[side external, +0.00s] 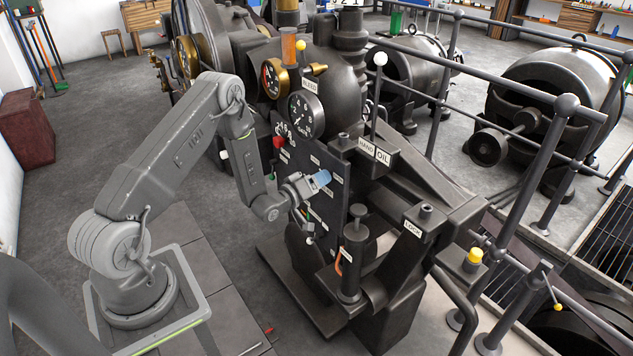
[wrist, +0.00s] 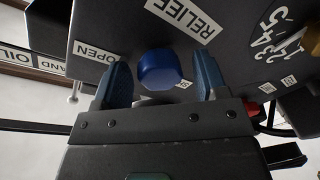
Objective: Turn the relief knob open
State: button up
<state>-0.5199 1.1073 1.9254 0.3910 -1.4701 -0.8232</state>
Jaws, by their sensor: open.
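The blue relief knob (wrist: 160,70) shows in the wrist view on a dark panel (wrist: 135,35), near a white RELIEF label (wrist: 184,18). A white OPEN label (wrist: 96,52) is to the knob's left. My gripper (wrist: 162,74) is open, with one dark blue finger on each side of the knob and a visible gap to both. Whether the fingertips reach past the knob's face is hard to tell. In the side external view my gripper (side external: 317,181) is at the panel's front; I cannot make out the knob separately there.
Gauges (side external: 306,113) and a red knob (side external: 278,142) sit above my gripper on the machine. A lever with a white ball (side external: 380,59) stands to the right. A dark cylinder (side external: 353,262) is below right.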

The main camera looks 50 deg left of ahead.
jog(key=shift+c, duration=0.2)
jog(key=c, duration=0.9)
jog(key=shift+o, duration=0.2)
jog(key=shift+m, duration=0.3)
jog(key=shift+a+f+m+t+h, duration=0.1)
jog(key=shift+m+t+h, duration=0.35)
jog(key=shift+m, duration=3.75)
jog(key=shift+m+h, duration=0.75)
jog(key=shift+m, duration=3.45)
jog(key=shift+a+f+m+t+h, duration=0.1)
jog(key=shift+m+t+h, duration=0.35)
jog(key=shift+m, duration=3.75)
jog(key=shift+r+m, duration=0.1)
jog(key=shift+m, duration=0.2)
jog(key=o, duration=0.9)
jog(key=shift+d+h, duration=0.1)
jog(key=shift+h, duration=0.25)
